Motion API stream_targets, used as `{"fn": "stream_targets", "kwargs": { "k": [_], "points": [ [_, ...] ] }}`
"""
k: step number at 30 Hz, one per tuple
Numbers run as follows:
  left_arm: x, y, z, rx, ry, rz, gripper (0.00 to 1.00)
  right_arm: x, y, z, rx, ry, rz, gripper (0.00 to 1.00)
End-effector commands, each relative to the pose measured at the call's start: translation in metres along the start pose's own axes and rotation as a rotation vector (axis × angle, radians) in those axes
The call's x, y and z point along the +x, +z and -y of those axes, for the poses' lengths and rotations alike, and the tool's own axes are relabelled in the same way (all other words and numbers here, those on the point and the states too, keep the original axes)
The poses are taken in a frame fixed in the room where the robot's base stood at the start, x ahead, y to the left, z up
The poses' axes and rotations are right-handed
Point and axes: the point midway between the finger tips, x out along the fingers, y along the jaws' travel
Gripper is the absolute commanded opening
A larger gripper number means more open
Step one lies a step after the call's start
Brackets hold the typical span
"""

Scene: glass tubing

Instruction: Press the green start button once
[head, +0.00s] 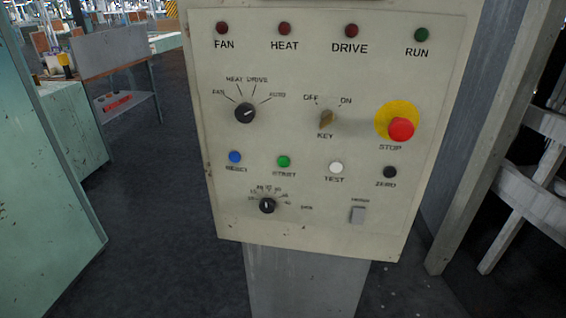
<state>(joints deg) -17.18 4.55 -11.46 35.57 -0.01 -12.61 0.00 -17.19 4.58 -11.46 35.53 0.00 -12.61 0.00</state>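The green start button (284,161) sits in the middle of a cream control panel (300,226), above the label START. It is a small round button between the blue RESET button (235,157) on its left and the white TEST button (336,168) on its right. Nothing covers it. Whether it is pressed in cannot be told from this view. Neither of my grippers is in the head view.
The panel also has a red STOP mushroom (401,129) on a yellow ring, a mode knob (245,113), a key switch (327,118), a black ZERO button (390,172), a lower dial (267,205) and a grey switch (358,215). Green cabinets (50,190) stand left.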

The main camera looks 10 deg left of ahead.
Motion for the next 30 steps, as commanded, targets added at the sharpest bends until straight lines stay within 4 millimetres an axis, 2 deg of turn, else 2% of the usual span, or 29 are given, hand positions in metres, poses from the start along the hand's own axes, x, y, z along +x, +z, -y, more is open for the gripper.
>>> {"fn": "stream_targets", "kwargs": {
  "k": [2,17,30],
  "points": [
    [0.0,0.0001,0.0,0.0,0.0,0.0,0.56,0.0,0.0,-0.0001,0.0,0.0,0.0,0.87],
    [0.0,0.0004,0.0,0.0,0.0,0.001,0.0,0.0,0.0001,-0.0002,0.0,0.0,0.0,0.87],
    [0.0,0.0007,0.0001,0.0,0.0,0.001,0.0,0.0,0.0001,-0.0002,0.0,0.0,0.0,0.87]
  ]
}}
